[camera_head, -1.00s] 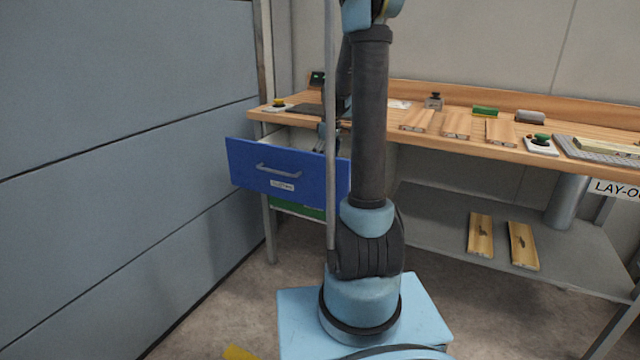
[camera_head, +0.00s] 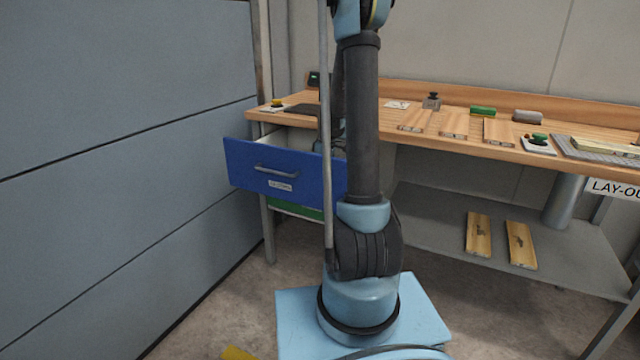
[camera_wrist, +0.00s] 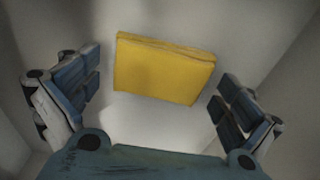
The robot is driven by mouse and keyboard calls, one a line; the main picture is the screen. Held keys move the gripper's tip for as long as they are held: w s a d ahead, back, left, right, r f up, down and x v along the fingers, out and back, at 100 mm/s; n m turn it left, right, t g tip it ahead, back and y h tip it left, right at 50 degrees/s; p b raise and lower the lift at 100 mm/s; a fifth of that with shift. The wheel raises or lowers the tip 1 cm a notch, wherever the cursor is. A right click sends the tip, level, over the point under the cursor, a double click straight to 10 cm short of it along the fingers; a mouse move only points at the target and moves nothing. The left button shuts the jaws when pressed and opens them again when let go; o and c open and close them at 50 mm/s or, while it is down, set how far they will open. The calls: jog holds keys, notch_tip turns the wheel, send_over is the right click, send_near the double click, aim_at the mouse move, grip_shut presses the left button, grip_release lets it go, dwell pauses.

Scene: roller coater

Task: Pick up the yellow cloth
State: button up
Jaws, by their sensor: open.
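In the wrist view a folded yellow cloth (camera_wrist: 163,70) lies on the pale floor of the drawer, slightly tilted. My gripper (camera_wrist: 160,92) is open, with one finger on each side of the cloth and a visible gap to each. The blue-fronted drawer (camera_head: 280,172) stands pulled out under the workbench in the head view. My gripper and the cloth in the drawer are hidden there behind my arm and the drawer front.
Pale drawer walls (camera_wrist: 285,75) rise close around my gripper. The wooden workbench top (camera_head: 385,121) is above the drawer and holds wooden boards and small items. A grey wall panel (camera_head: 120,120) stands at left. A yellow object (camera_head: 237,353) lies on the floor.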

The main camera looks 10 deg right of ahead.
jog(key=c, duration=0.9)
jog(key=shift+o, duration=0.2)
jog(key=shift+r, duration=0.9)
notch_tip(320, 180, up, 2)
jog(key=w+a, duration=0.3)
jog(key=a, duration=0.2)
jog(key=w+a, duration=0.3)
jog(key=a, duration=0.2)
jog(key=w+a, duration=0.4)
jog(key=a, duration=0.1)
jog(key=shift+w+f, duration=0.1)
jog(key=shift+f, duration=0.05)
jog(key=shift+o, duration=0.5)
